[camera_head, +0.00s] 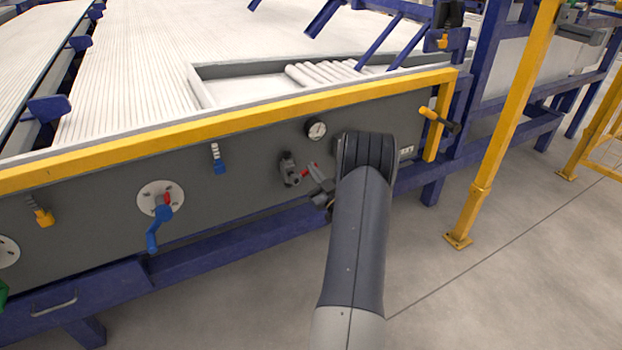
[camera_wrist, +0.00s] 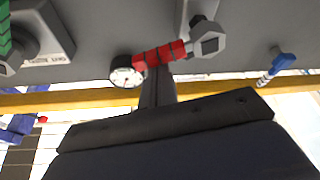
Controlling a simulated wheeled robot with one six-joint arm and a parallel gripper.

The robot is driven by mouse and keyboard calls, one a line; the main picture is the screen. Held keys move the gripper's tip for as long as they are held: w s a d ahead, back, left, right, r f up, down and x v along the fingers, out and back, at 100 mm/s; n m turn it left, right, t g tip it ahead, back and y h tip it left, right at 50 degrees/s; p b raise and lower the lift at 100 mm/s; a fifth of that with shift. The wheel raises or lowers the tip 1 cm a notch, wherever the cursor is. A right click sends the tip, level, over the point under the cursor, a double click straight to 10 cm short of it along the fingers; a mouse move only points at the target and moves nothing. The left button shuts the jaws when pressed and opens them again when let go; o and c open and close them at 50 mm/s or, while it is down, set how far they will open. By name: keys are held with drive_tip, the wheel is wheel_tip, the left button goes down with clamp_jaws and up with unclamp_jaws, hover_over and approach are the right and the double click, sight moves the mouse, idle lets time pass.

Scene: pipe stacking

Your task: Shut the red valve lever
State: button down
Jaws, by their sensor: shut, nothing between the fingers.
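The red valve lever (camera_head: 308,169) sticks out from a grey valve body (camera_head: 289,168) on the dark panel, beside my gripper (camera_head: 319,180). In the wrist view the lever (camera_wrist: 160,54) is a short ribbed red handle running from a grey hex-ended stem (camera_wrist: 208,39) toward the gauge. My gripper (camera_wrist: 157,82) is shut and empty there. Its dark narrow tip ends right at the lever's edge; I cannot tell whether they touch. In the head view my wrist hides the panel just right of the lever.
A round gauge (camera_head: 316,129) sits above the valve. A blue lever on a round white plate (camera_head: 161,198) and a small blue handle (camera_head: 219,160) are to the left. A yellow rail (camera_head: 240,121) tops the panel. A green handle (camera_wrist: 5,30) shows in the wrist view. Open floor lies in front.

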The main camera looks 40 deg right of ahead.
drive_tip(key=f+m+b, duration=0.1)
drive_tip(key=m+h+b, duration=0.1)
drive_tip(key=m+b, duration=0.1)
drive_tip(key=shift+d+f+h, duration=0.3)
drive_tip(key=shift+d+f, duration=0.05)
idle(0.5)
